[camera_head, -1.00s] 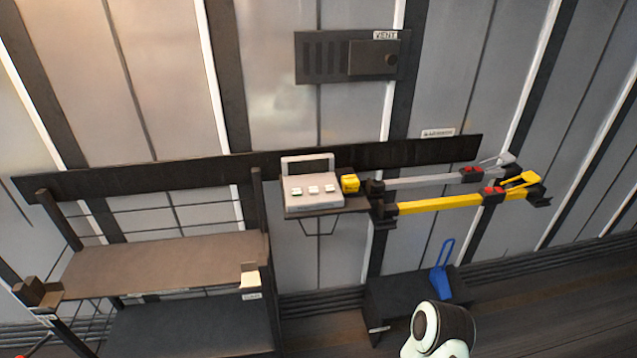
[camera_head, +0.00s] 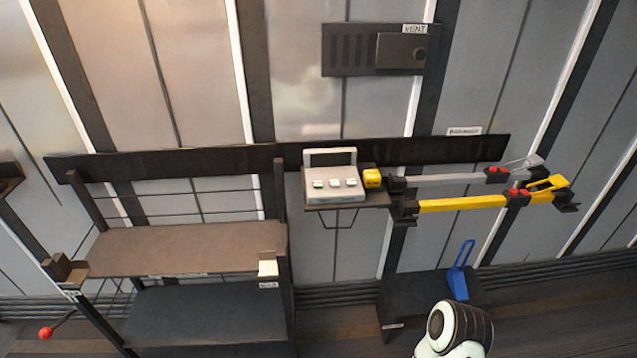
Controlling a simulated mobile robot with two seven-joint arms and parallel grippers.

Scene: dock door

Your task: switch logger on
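A light grey console (camera_head: 333,193) with a raised back frame and a row of three pale buttons sits on a small dark wall shelf (camera_head: 374,200). It is the likeliest logger, but I can read no label on it. The left button (camera_head: 318,184) looks slightly greenish; whether any button is pressed or lit is too small to tell. A white and black part of my own arm shows at the bottom right, well below the console. Neither gripper is in view.
A dark shelf rack (camera_head: 190,250) stands left, with a red ball knob (camera_head: 45,333) by it. Grey (camera_head: 440,181) and yellow (camera_head: 465,204) bars jut right of the console. A blue scoop-like thing (camera_head: 458,282) rests on a dark box. A vent panel (camera_head: 375,50) hangs above.

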